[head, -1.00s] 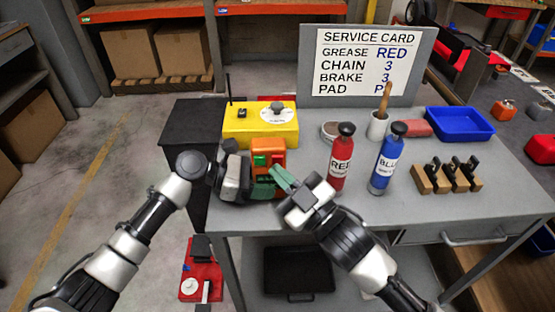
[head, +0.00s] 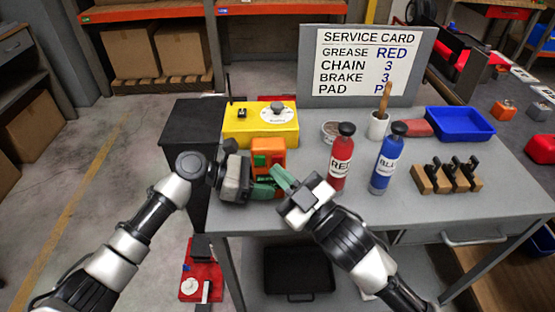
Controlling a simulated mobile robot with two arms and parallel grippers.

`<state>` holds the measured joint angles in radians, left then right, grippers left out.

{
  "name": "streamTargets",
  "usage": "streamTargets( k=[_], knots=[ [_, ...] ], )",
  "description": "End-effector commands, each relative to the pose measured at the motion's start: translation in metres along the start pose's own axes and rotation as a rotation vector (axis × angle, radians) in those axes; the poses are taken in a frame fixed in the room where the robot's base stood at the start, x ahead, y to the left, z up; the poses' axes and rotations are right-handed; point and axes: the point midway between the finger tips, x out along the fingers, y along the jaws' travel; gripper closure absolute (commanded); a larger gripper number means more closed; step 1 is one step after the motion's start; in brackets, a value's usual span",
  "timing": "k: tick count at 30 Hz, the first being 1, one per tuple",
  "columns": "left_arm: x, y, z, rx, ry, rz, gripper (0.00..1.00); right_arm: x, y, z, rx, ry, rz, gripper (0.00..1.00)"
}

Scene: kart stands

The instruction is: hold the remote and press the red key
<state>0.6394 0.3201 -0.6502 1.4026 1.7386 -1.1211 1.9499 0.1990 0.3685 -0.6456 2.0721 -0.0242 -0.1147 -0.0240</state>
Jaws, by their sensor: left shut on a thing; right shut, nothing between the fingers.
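The orange remote (head: 267,145) stands upright over the left part of the grey table, in front of the yellow box. A green key (head: 260,161) shows on its face, with a small reddish patch, perhaps the red key, to the right of it. My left gripper (head: 262,187) is shut on the remote's lower part and hides some of it. My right gripper (head: 280,176) is shut and empty. Its green fingertips are just in front of the remote's lower right side; I cannot tell whether they touch it.
A yellow box (head: 257,128) with a knob and antenna stands behind the remote. A red bottle (head: 339,172) and a blue bottle (head: 385,170) stand to the right. Behind are a white cup (head: 377,127), a blue tray (head: 462,133) and the service card board (head: 365,62).

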Motion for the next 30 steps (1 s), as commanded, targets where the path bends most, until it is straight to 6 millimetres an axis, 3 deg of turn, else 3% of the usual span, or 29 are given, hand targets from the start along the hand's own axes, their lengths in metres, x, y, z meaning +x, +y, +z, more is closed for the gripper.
streamTargets(
  k=[30],
  knots=[
    [0.0, 0.0, 0.0001, 0.0, 0.0, 0.0, 0.78, 0.0054, 0.0039, 0.0035, 0.0, 0.0, 0.0, 1.0]
  ],
)
